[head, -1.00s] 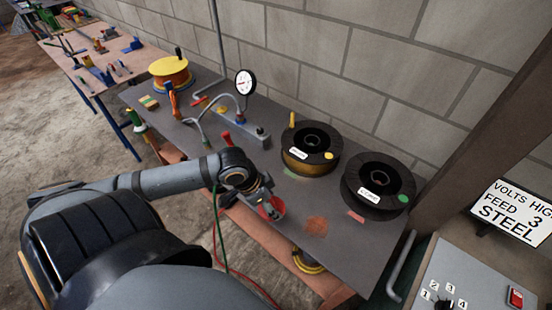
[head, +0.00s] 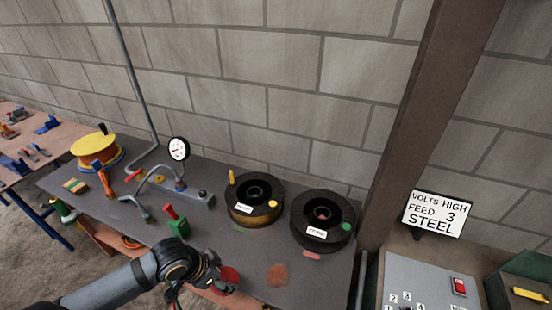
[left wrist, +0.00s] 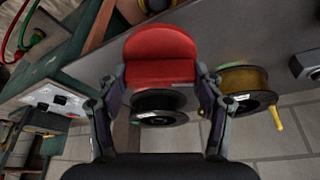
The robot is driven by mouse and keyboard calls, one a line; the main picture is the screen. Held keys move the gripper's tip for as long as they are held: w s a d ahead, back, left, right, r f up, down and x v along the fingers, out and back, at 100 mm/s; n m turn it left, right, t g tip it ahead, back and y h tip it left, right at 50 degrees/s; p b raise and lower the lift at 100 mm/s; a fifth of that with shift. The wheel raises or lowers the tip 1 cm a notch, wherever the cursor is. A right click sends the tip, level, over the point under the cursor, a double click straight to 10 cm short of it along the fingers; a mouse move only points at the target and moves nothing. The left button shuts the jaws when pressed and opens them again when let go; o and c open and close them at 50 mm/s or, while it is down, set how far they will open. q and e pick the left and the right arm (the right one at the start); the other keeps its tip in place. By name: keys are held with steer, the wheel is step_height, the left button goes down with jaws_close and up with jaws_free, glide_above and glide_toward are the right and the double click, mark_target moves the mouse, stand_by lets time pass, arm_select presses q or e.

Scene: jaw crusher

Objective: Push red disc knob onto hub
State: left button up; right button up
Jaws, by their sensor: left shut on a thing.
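The red disc knob (head: 230,276) is in my left gripper (head: 214,284), above the front edge of the grey bench in the head view. In the left wrist view the knob (left wrist: 160,55) is a thick red disc with a flat, cut-off lower side. It sits between the two fingers of the left gripper (left wrist: 160,80), which are shut on it. I cannot tell for sure which part is the hub; no bare hub shows clearly. My right gripper is not in view.
Two black wire spools (head: 254,199) (head: 322,220) stand on the grey bench (head: 120,224). A green block with red handle (head: 176,222) and a dial gauge (head: 179,149) stand left of them. At right are a steel post (head: 426,110), a sign (head: 437,214) and a grey control box (head: 420,285).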

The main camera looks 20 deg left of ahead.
arm_select(q)
steer(key=w+f+n, duration=0.1)
steer(key=w+f, duration=0.1)
steer(key=w, duration=0.1)
steer(key=w+f+n+y, duration=0.1)
steer(key=w+f+n, duration=0.1)
steer(key=w+f, duration=0.1)
steer(key=w+f+n, duration=0.2)
steer(key=w, duration=0.1)
steer(key=shift+a+f+y, duration=0.1)
steer(key=shift+f+y, duration=0.05)
steer(key=shift+y, duration=0.25)
steer(key=shift+n, duration=0.5)
steer(key=d, duration=0.2)
steer(key=w+d+f, duration=0.1)
steer(key=d, duration=0.1)
steer(key=w+d, duration=0.1)
steer(key=d, duration=0.1)
steer(key=shift+w+d+f+b, duration=0.1)
steer(key=shift+w+f+b, duration=0.05)
steer(key=shift+f+b, duration=0.15)
